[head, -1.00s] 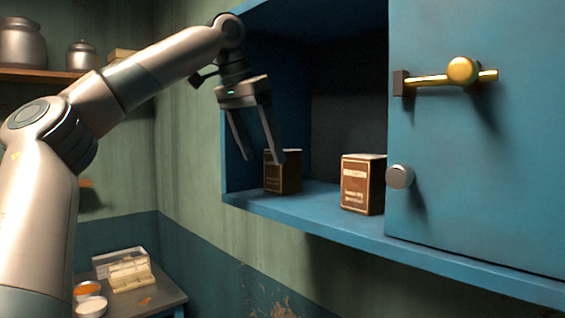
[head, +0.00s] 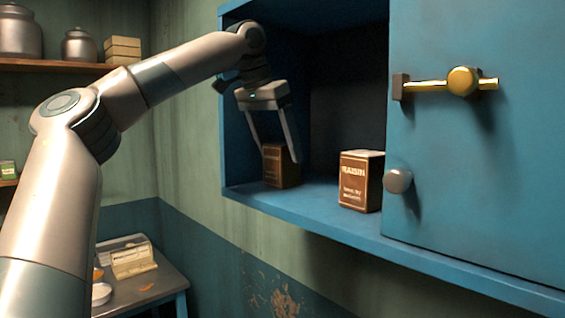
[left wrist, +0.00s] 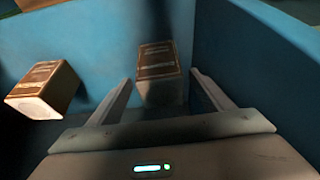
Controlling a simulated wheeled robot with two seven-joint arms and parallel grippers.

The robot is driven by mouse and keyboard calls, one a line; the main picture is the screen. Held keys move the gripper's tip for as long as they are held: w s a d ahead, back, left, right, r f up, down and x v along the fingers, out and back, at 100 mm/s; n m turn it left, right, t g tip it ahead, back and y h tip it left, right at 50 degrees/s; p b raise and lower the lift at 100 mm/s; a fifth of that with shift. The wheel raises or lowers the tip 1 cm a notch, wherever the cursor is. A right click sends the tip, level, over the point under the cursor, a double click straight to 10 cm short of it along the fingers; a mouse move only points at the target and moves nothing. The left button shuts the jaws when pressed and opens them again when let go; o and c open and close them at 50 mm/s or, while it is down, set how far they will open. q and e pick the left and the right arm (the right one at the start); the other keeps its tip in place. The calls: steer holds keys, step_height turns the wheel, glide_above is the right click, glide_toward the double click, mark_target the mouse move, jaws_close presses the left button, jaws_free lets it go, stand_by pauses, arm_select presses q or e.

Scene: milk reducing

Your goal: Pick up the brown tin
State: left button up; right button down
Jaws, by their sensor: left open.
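Two brown box-shaped tins with pale lettering stand on the floor of the open blue cabinet. The left tin (head: 281,172) is deeper in the left corner; the right tin (head: 360,182) stands nearer the closed door. My left gripper (head: 279,157) points down over the left tin, open and empty, its fingers to either side of the tin's upper part. In the left wrist view the left tin (left wrist: 157,62) shows between the open fingers (left wrist: 161,80), with no clear contact. The right tin (left wrist: 42,88) shows at the left there. My right gripper is not in view.
The cabinet's side wall (head: 236,120) is close to the left gripper. The blue door (head: 470,170) with a brass handle (head: 460,81) and grey knob (head: 398,180) covers the right side. Pots (head: 79,46) stand on a wall shelf; a small table (head: 160,284) is below.

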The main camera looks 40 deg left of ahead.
arm_select(q)
steer(key=shift+p+x, duration=0.45)
steer(key=shift+x, duration=1.35)
steer(key=shift+a, duration=0.1)
steer(key=c, duration=1.4)
steer(key=shift+r, duration=0.1)
steer(key=shift+r+b, duration=0.75)
steer(key=shift+r, duration=0.65)
steer(key=shift+s+r, duration=0.15)
steer(key=shift+r, duration=0.05)
steer(key=shift+s+a+b, duration=0.2)
steer(key=shift+s+b, duration=1.25)
steer(key=shift+s, duration=1.5)
steer(key=shift+s+a+b, duration=0.15)
steer(key=shift+s+b, duration=1.25)
steer(key=shift+s, duration=1.6)
steer(key=shift+s+a+b, duration=0.2)
steer(key=shift+s+b, duration=1.25)
steer(key=shift+s, duration=1.5)
